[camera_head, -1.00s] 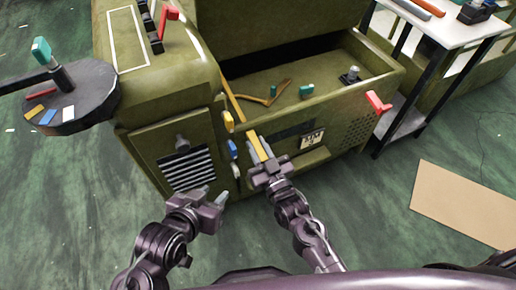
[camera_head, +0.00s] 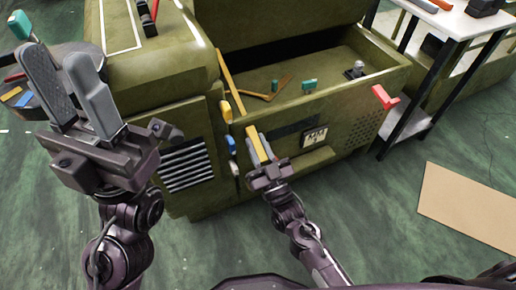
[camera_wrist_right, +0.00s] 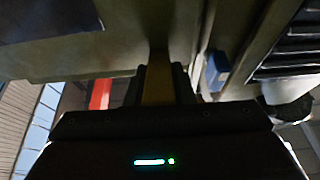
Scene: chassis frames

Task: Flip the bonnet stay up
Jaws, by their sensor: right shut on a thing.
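A long ochre bar (camera_head: 230,88) stands along the left edge of the green machine's open bay; it looks like the bonnet stay, but I cannot be sure. My right gripper (camera_head: 260,158) is at the machine's front face, shut on a short yellow bar (camera_head: 255,141). In the right wrist view this bar (camera_wrist_right: 158,84) runs between the fingers towards the green panel. My left gripper (camera_head: 64,82) is raised at the left, close to the head camera, with its fingers apart and nothing between them.
A yellow knob (camera_head: 226,110), a blue knob (camera_head: 231,145) and a red handle (camera_head: 384,97) stick out from the machine (camera_head: 360,130). A dark round tray (camera_head: 30,112) is partly behind my left gripper. A white-topped table (camera_head: 455,25) stands right. Cardboard (camera_head: 468,208) lies on the floor.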

